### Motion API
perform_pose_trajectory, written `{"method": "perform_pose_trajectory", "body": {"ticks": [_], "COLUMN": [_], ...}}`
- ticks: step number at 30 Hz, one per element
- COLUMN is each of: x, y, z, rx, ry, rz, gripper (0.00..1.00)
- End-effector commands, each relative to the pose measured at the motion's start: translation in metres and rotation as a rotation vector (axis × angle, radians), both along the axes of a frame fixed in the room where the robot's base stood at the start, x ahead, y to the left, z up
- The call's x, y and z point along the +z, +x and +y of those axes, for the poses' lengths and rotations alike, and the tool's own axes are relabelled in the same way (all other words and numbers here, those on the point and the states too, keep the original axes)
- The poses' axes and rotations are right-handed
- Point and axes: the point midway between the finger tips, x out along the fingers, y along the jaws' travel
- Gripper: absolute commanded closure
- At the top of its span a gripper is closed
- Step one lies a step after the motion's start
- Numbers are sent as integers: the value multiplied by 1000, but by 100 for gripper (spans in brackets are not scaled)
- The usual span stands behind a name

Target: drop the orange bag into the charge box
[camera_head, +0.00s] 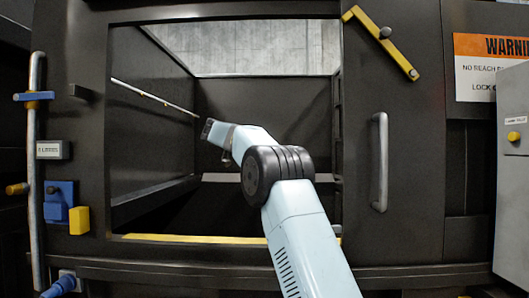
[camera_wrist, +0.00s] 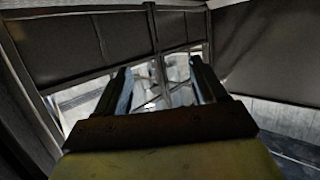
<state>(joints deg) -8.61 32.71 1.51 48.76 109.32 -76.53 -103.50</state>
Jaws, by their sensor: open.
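The charge box (camera_head: 262,108) is the dark, open-fronted chamber in the middle of the head view, with a yellow sill (camera_head: 190,239) along its lower edge. My arm reaches in through the opening, and my gripper (camera_head: 206,129) is inside the opening, pointing left. In the wrist view my gripper (camera_wrist: 162,88) has its two fingers spread apart, with nothing seen held between them. Dark panels of the surroundings and a pale, unclear area show beyond the fingers. The orange bag is not seen in either view; the box floor is partly hidden by my arm and shadow.
A thin rail (camera_head: 155,97) runs along the left inner wall. A grey door handle (camera_head: 380,162) and a yellow latch bar (camera_head: 381,42) are right of the opening. A vertical pipe (camera_head: 33,180) stands at left. A grey cabinet (camera_head: 513,180) stands at far right.

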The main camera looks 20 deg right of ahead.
Motion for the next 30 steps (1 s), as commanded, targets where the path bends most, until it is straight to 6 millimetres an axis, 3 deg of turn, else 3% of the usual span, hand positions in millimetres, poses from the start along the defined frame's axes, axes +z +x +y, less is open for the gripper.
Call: {"method": "perform_pose_trajectory", "body": {"ticks": [8, 21, 30], "x": [3, 27, 38], "y": [-5, -41, -57], "z": [19, 84, 113], "rx": [9, 0, -3], "ry": [-1, 0, -1], "rz": [3, 1, 0], "gripper": [30, 30, 30]}}
